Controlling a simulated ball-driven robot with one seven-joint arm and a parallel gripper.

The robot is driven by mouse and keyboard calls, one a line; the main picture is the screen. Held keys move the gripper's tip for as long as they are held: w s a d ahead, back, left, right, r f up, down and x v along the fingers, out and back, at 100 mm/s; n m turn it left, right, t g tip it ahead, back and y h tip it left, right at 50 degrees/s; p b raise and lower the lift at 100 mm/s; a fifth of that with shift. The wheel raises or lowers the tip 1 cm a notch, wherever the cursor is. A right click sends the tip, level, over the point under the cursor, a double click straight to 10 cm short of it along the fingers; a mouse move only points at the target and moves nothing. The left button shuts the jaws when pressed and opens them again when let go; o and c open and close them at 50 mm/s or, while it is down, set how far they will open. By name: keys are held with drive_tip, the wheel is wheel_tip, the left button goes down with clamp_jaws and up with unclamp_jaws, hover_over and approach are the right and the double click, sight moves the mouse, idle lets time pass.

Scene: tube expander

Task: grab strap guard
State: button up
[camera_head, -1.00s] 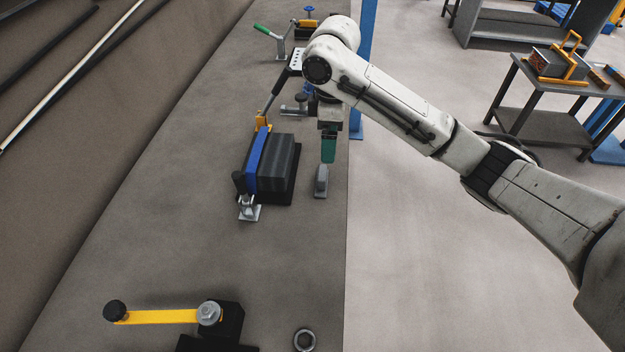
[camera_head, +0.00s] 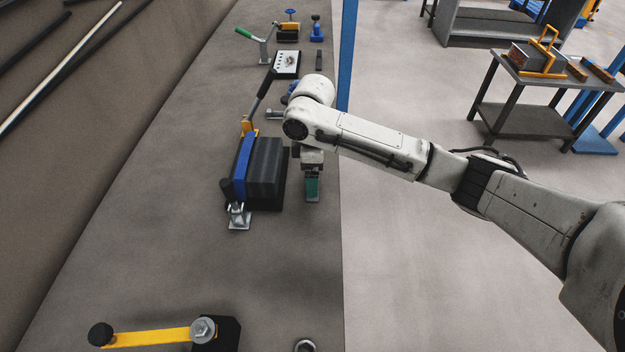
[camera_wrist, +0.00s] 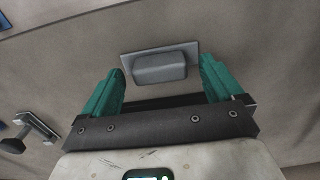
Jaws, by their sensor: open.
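The strap guard appears to be the small grey block with a flat flange (camera_wrist: 160,65) lying on the bench in the wrist view. My gripper (camera_wrist: 162,72) is open, with its two green fingers on the left and right of the block. The block lies between the fingertips in the picture, with a gap on both sides, and nothing is held. In the head view my gripper (camera_head: 312,188) is low over the bench and hides most of the block.
A black block with a blue strap (camera_head: 243,165) and a silver clamp (camera_head: 238,217) stands just left of my gripper. The bench edge and a blue post (camera_head: 348,55) are to the right. A yellow lever (camera_head: 150,338) is at the front. Bare bench (camera_head: 270,275) lies between.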

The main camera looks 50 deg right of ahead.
drive_tip(key=shift+f, duration=0.85)
drive_tip(key=c, duration=1)
drive_tip(key=shift+c, duration=0.2)
drive_tip(key=shift+r, duration=0.2)
